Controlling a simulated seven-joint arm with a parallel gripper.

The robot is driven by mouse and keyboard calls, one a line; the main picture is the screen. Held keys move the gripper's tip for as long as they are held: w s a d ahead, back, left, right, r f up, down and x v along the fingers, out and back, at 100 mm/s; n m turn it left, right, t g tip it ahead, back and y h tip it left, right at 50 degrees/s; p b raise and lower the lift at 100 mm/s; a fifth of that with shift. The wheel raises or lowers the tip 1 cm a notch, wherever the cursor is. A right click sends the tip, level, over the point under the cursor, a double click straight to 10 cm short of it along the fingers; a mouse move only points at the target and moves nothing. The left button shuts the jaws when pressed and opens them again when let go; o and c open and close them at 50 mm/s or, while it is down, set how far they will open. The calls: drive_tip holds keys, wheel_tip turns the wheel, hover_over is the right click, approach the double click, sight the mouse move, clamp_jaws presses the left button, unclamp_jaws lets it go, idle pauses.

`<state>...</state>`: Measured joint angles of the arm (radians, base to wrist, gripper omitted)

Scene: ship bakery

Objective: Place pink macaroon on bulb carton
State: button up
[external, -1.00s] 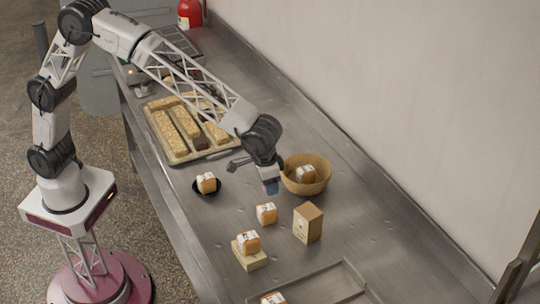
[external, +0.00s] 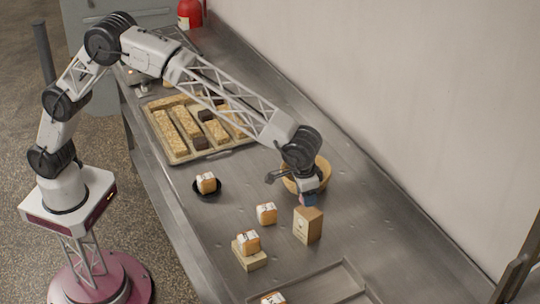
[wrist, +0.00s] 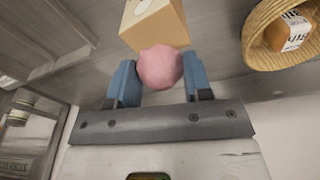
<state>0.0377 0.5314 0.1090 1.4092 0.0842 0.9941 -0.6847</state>
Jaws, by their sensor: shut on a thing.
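The pink macaroon (wrist: 160,67) is round and sits between the two blue fingertips of my gripper (wrist: 158,78) in the wrist view. My gripper is shut on it. The bulb carton (external: 306,228) is a brown upright box with a pale label, standing on the steel counter; it also shows just beyond the macaroon in the wrist view (wrist: 153,22). In the external view my gripper (external: 308,199) is by the carton's top, at its far side. I cannot tell whether the macaroon touches the carton. The macaroon cannot be made out in the external view.
A wicker basket (external: 323,176) with a labelled orange-and-white cube (wrist: 296,32) stands behind my gripper. Similar cubes stand on a black dish (external: 207,193), on the counter (external: 266,214) and on a pale block (external: 249,261). A tray of bars (external: 178,152) lies farther back.

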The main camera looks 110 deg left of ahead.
sight(308, 211)
drive_tip(key=shift+w, duration=0.45)
drive_tip(key=shift+f, duration=1.8)
drive_tip(key=shift+f, duration=0.15)
drive_tip(key=o, duration=0.7)
drive_tip(key=r, duration=0.8)
drive_tip(key=s+d+r, duration=0.1)
drive_tip(key=r, duration=0.3)
drive_tip(key=shift+s, duration=0.1)
drive_tip(key=shift+r, duration=0.1)
